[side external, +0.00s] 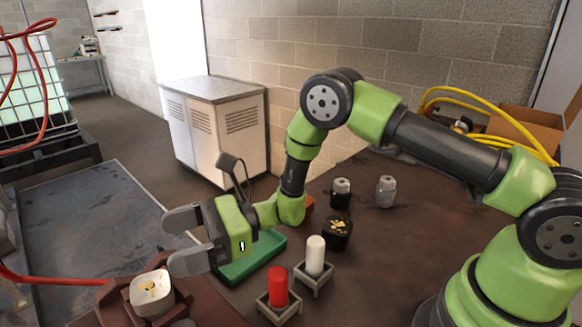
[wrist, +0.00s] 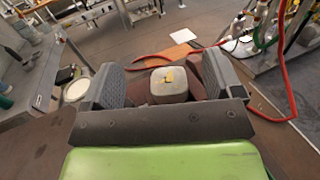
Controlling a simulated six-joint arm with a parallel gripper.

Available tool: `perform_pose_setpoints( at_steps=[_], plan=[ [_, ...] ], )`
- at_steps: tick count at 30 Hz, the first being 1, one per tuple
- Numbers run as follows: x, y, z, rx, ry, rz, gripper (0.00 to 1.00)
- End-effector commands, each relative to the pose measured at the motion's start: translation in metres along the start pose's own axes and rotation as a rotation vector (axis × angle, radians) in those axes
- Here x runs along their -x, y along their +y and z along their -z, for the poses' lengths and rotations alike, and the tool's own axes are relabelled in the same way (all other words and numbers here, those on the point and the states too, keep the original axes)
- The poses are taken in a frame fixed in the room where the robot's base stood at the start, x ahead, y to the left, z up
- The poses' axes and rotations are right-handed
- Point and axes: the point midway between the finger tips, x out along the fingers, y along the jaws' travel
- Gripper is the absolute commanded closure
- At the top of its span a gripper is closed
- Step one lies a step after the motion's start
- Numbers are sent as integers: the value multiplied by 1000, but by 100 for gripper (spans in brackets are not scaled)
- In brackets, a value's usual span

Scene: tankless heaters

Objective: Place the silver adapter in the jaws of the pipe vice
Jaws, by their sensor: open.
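The silver adapter (side external: 152,293), a pale rounded block with a yellow mark on top, sits at the brown pipe vice (side external: 108,297) at the lower left. Brown vice parts show around it, but its exact seating in the jaws is hard to see. My gripper (side external: 178,240) is open and empty, above the adapter in the side view, with its fingers pointing left. In the wrist view the adapter (wrist: 168,84) appears between my two spread fingers, with gaps on both sides and no visible contact. Its lower part is hidden by my gripper body.
A green tray (side external: 252,262) lies behind my gripper. Red (side external: 278,287) and white (side external: 315,256) cylinders stand in small holders. A black adapter (side external: 338,235) and two grey-topped fittings (side external: 386,191) stand farther back. A red hose (wrist: 280,60) runs beyond the vice.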

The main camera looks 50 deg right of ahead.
Motion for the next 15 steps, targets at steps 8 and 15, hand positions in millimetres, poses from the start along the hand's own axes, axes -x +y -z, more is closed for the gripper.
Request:
perform_pose_setpoints(
  at_steps=[8,15],
  plan=[
    [3,12,-37,101,27,-103,15],
    [40,63,-116,456,201,-388,15]
  ],
)
